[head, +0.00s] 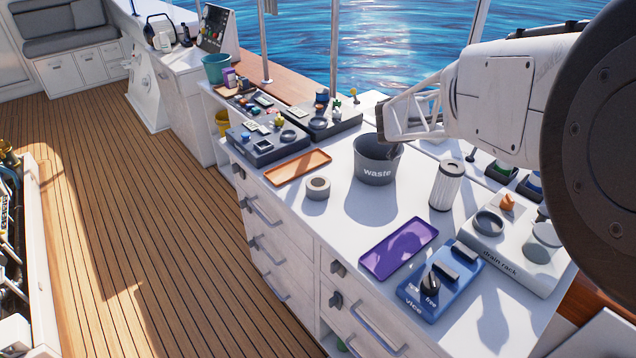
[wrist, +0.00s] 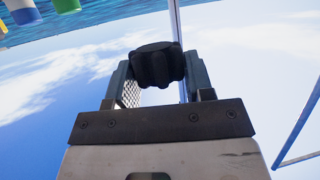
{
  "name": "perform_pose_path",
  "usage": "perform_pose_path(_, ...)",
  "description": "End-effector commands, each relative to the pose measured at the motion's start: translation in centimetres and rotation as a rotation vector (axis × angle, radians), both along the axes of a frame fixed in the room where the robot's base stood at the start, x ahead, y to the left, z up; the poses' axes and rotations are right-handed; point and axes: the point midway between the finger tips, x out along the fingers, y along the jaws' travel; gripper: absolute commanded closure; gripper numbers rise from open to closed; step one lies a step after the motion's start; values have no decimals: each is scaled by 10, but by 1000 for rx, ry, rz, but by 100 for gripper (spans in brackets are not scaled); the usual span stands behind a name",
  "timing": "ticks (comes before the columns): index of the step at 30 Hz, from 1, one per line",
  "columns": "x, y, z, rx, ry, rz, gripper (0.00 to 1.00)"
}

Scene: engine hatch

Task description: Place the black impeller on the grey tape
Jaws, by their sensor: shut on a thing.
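The black impeller (wrist: 157,65) is a lobed dark piece held between the two fingers of my gripper (wrist: 160,80) in the wrist view. In the head view my gripper (head: 388,122) points left, just over the rim of the grey waste bucket; the impeller cannot be made out clearly there. The grey tape (head: 317,187) is a roll lying flat on the white worktop, left of the bucket and below my gripper's height. Its top is bare, and my gripper is apart from it.
The waste bucket (head: 376,166) stands between my gripper and the tape. An orange tray (head: 298,167), purple tray (head: 398,248), white ribbed cylinder (head: 445,186), blue vice (head: 440,285) and drain rack (head: 505,255) share the worktop. Clear worktop lies right of the tape.

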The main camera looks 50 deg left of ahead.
Motion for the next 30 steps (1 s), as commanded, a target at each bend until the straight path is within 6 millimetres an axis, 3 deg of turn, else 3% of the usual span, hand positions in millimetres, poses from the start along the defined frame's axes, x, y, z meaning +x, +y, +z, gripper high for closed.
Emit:
perform_pose_path(15, -125, 74, -25, -1, 1, -10, 75)
perform_pose_path(30, -240, 121, -41, 0, 0, -4, 75)
